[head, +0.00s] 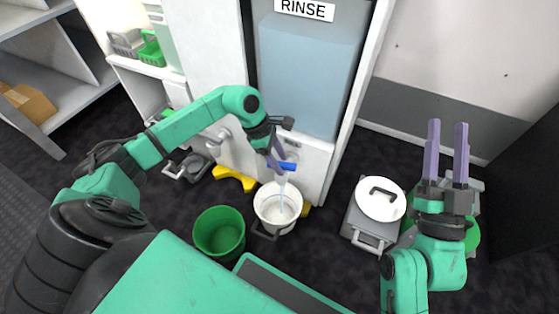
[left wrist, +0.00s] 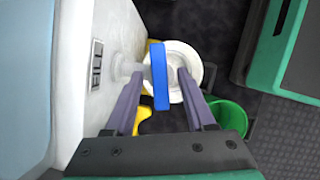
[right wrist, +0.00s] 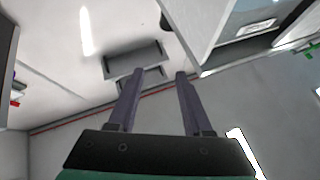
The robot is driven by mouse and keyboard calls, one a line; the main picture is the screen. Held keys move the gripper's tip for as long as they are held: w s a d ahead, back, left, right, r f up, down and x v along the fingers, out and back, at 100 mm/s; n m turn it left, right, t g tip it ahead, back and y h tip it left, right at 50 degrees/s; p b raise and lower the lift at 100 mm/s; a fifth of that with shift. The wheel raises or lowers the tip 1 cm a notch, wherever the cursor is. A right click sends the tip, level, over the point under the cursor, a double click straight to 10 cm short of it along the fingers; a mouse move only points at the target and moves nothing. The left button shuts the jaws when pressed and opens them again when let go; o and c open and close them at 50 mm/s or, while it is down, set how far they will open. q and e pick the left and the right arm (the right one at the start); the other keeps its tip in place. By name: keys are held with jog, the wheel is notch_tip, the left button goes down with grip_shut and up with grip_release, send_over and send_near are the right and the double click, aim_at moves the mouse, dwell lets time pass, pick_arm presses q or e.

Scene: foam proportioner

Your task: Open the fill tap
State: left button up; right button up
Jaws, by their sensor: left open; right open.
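The fill tap's blue handle (head: 288,166) is low on the front of the RINSE cabinet. In the left wrist view the handle (left wrist: 160,78) stands crosswise on a pale spout beside a small label (left wrist: 96,65). My left gripper (head: 279,158) is open at the tap. Its fingers (left wrist: 159,78) lie either side of the handle, with gaps showing. A pale bluish streak (head: 282,190) runs from below the tap into a white bucket (head: 278,213), which also shows in the left wrist view (left wrist: 190,57). My right gripper (head: 447,124) is open, empty and raised at the right.
A green bucket (head: 219,233) stands left of the white one. Yellow feet (head: 234,179) jut from the cabinet's base. Shelves (head: 45,85) are at far left. Dark floor between the white bucket and the lidded container is clear.

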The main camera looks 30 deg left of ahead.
pick_arm(q)
grip_shut()
dwell(0.3)
